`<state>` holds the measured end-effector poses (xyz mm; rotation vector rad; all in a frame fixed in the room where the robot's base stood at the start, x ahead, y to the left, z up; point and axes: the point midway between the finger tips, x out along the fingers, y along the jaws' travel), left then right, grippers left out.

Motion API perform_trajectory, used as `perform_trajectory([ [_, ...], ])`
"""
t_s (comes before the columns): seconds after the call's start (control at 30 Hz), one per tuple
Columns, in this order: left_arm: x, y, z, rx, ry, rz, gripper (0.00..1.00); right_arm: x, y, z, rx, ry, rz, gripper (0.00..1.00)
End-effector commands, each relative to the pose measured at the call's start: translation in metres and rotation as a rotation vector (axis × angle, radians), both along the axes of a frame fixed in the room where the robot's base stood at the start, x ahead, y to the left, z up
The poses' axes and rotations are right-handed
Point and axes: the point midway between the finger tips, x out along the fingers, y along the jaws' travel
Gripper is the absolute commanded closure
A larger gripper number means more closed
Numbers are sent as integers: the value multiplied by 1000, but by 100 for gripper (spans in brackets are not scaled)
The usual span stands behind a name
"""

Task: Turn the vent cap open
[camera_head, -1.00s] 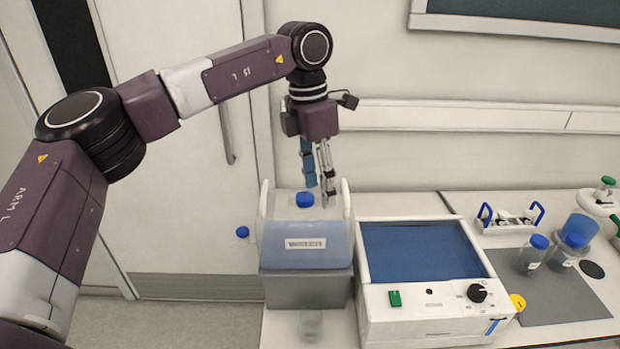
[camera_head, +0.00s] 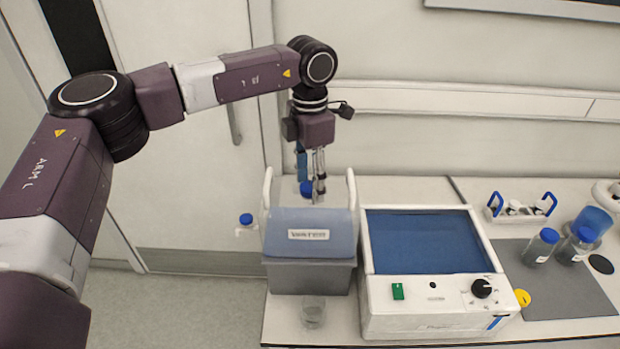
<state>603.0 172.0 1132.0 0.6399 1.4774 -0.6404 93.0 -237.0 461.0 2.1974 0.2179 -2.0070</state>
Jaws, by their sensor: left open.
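A water container (camera_head: 308,250) with a grey lower part and a label reading "WATER" stands at the left end of the bench. A blue cap (camera_head: 306,189) sits on its top, between two white upright handles; it looks like the vent cap. A second blue cap (camera_head: 246,219) shows at the container's left side. My left gripper (camera_head: 311,190) points down, open, with its fingers at the top cap. One finger is in front of the cap's right side and partly hides it. I cannot tell whether the fingers touch it. My right gripper is not in view.
A clear glass (camera_head: 312,312) stands in front of the container. A white device with a blue top (camera_head: 425,242) stands close on its right. Farther right are a rack (camera_head: 520,208), blue-capped bottles (camera_head: 541,246) and a grey mat (camera_head: 570,290). A wall rail runs behind.

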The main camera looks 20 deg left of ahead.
Motion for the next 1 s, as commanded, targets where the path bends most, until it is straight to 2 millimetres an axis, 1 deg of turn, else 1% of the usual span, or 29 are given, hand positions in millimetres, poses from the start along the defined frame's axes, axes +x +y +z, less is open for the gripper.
perform_trajectory([
  [0.03,0,0,0,0,0,0,53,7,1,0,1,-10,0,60],
  [0.1,0,0,0,-1,-1,0,54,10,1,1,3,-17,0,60],
  [0.23,0,0,0,-1,-1,0,68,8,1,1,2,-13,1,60],
  [0.47,0,0,0,-1,-1,-1,93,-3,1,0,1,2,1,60],
  [0.5,0,0,0,-1,-1,0,94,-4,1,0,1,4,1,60],
  [0.77,0,-1,-1,-2,-2,31,95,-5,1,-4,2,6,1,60],
  [1.0,0,-1,-3,-2,-1,159,95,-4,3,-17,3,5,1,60],
])
